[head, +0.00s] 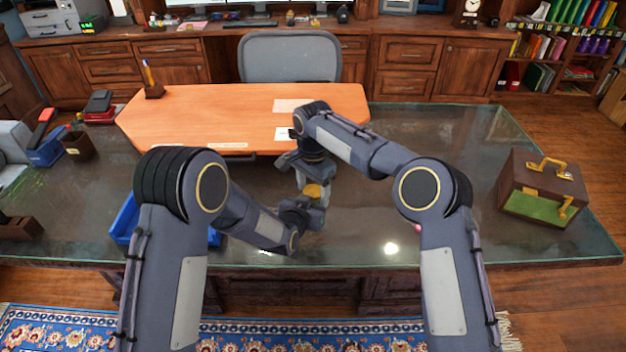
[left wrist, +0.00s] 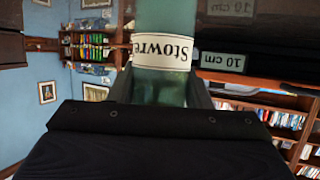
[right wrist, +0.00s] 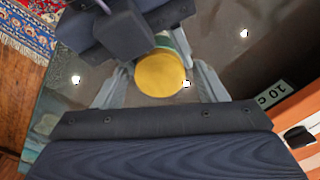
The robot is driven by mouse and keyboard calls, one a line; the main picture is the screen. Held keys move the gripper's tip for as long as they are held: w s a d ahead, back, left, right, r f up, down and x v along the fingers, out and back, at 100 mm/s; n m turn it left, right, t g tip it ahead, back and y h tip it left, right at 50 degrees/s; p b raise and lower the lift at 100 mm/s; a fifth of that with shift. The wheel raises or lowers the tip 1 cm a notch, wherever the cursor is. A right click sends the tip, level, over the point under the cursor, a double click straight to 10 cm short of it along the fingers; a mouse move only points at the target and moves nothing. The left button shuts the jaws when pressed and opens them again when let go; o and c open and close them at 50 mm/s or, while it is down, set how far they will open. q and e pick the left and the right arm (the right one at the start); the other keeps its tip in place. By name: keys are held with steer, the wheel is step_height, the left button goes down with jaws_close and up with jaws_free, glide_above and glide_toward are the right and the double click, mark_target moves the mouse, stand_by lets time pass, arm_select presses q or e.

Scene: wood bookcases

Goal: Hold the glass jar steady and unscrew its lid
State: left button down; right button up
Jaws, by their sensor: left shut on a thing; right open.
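The glass jar (left wrist: 163,85) is greenish, with a white label reading "Stowre", and shows in the left wrist view. My left gripper (left wrist: 160,90) is shut on the jar's glass body. The jar's yellow lid (right wrist: 160,74) is seen from above in the right wrist view, and as a small yellow patch in the head view (head: 312,190). My right gripper (right wrist: 158,82) is open, its fingers on either side of the lid. In the head view the right gripper is above the lid and the left gripper (head: 308,208) is at the jar, which is mostly hidden.
The jar is over a dark glass-topped desk (head: 450,150) with an orange board (head: 200,120) behind. A blue tray (head: 126,218) is partly hidden by my left arm. A brown and green box (head: 540,190) with brass handles stands at right. The desk between is clear.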

steer(key=c, duration=1)
steer(key=n, duration=0.6)
steer(key=shift+n, duration=0.3)
steer(key=n, duration=0.6)
steer(key=shift+n, duration=0.4)
steer(key=o, duration=1.1)
